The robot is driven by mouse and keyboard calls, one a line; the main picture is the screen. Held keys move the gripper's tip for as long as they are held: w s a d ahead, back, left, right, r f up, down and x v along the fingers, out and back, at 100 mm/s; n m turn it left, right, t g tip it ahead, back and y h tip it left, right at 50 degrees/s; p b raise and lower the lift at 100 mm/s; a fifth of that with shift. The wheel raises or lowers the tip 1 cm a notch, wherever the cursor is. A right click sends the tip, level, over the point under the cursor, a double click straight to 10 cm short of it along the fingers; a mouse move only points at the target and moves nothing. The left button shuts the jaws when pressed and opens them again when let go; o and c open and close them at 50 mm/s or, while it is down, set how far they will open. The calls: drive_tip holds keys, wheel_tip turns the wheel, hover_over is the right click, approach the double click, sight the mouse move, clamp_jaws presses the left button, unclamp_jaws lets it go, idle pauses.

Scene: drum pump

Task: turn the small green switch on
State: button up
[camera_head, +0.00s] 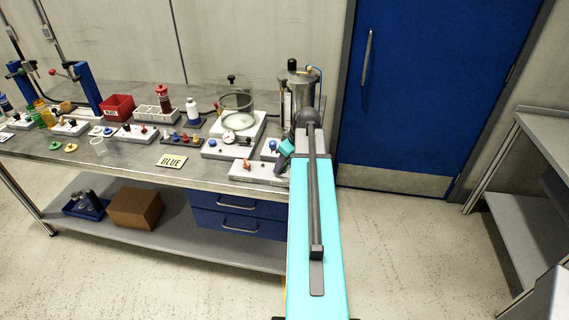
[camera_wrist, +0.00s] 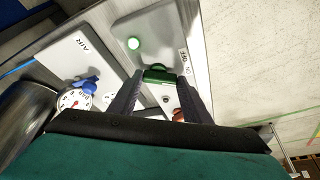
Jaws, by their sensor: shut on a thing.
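The small green switch (camera_wrist: 160,74) sits on a light grey panel in the wrist view, with ON and OFF lettering (camera_wrist: 184,62) beside it. My gripper (camera_wrist: 159,78) has a dark finger on each side of the switch and is shut on it. In the camera_head view, my gripper (camera_head: 284,150) is at the right end of the bench, and I cannot make out the green switch there.
An orange-red knob (camera_wrist: 179,115) is close to one finger. Left of the panel are a plate marked AIR (camera_wrist: 62,54), a blue valve handle (camera_wrist: 88,84) and a gauge (camera_wrist: 74,100). A metal drum (camera_head: 297,84) stands behind. The bench (camera_head: 125,164) holds several other items.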

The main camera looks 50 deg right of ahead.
drive_tip(key=shift+m+h+b, duration=0.3)
drive_tip(key=shift+m, duration=0.4)
drive_tip(key=o, duration=1)
drive_tip(key=shift+o, duration=0.2)
drive_tip(key=shift+r, duration=0.1)
drive_tip(key=b+v, duration=0.3)
drive_tip(key=v, duration=1)
drive_tip(key=shift+s+r, duration=0.15)
drive_tip(key=shift+r, duration=0.15)
